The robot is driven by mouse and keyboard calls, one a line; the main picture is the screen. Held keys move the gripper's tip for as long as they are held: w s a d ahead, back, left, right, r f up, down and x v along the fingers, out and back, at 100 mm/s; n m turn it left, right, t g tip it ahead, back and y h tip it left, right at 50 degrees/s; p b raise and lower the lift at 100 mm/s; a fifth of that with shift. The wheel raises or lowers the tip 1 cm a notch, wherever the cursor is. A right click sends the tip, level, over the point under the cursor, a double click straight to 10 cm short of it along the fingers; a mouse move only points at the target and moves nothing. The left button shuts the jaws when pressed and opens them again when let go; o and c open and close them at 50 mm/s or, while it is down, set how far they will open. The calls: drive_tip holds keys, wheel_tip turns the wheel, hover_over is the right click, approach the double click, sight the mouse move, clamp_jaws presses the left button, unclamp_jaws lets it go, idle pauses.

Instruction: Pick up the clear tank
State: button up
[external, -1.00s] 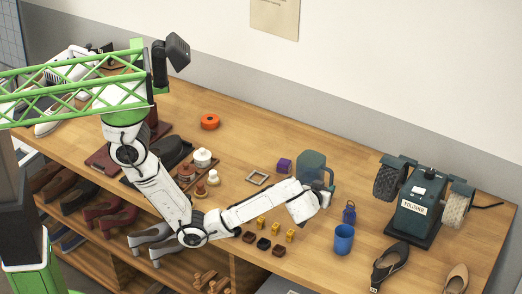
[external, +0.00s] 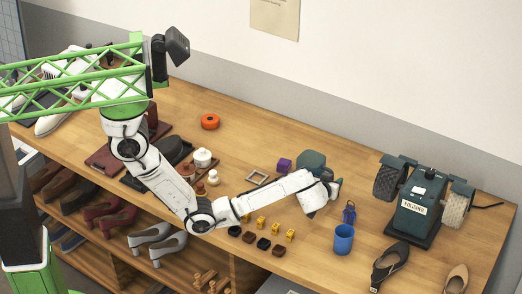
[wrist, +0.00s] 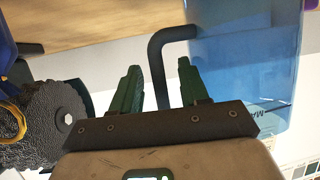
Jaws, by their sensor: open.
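The clear tank (wrist: 245,60) is a see-through blue container with a dark handle (wrist: 157,65) and some dark lettering low on its wall. In the wrist view it fills the upper right. My gripper (wrist: 160,88) is open, its two green fingers on either side of the handle's upright bar. I cannot tell whether either finger touches it. In the external view the tank (external: 310,159) stands on the bench and looks teal. My gripper end hides most of its lower part and its handle there.
A blue cup (external: 343,240) and a small blue lantern-like item (external: 349,212) stand to the right. The polisher (external: 420,205) is farther right. Several small yellow and dark blocks lie in front.

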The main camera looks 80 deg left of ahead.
drive_tip(key=shift+c, duration=0.2)
clamp_jaws()
drive_tip(key=shift+r, duration=0.1)
idle(1.0)
